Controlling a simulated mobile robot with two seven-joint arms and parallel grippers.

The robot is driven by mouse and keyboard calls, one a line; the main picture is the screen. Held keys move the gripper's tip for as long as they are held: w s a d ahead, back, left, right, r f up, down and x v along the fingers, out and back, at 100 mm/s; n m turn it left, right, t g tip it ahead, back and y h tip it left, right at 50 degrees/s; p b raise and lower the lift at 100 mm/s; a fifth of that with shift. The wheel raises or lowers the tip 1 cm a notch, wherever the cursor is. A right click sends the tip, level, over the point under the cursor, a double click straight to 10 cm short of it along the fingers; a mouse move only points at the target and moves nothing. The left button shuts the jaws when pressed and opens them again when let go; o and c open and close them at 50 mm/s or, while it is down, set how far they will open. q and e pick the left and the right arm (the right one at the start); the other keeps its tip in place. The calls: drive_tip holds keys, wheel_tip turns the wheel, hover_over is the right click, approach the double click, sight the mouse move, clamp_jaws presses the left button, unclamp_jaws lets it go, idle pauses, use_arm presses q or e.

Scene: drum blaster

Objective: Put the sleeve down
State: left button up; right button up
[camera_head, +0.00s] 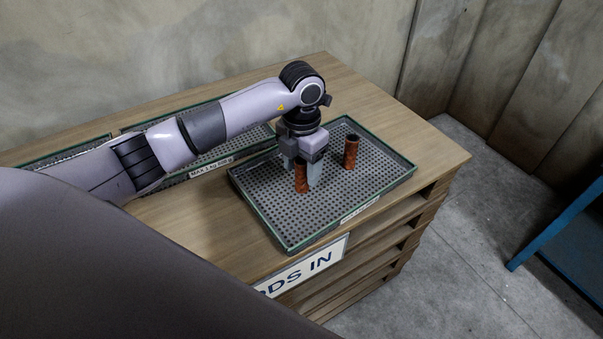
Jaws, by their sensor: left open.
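One reddish-brown sleeve (301,176) stands upright on the right-hand perforated tray (262,213), at my left gripper (303,176). The gripper points down with its fingers low over the tray, and its jaws are open around or beside the sleeve; I cannot tell which. A second similar sleeve (351,152) stands upright on the same tray, to the right and apart from the gripper. My right gripper is not in view.
The trays have green rims and sit on a wooden bench (420,146). Another tray (213,160) lies to the left, partly behind my left arm. A blue frame (560,228) stands at the right. The tray's front and right parts are clear.

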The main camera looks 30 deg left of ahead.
use_arm(q)
wheel_tip(320, 180, up, 9)
drive_tip(key=shift+r, duration=0.1)
idle(0.7)
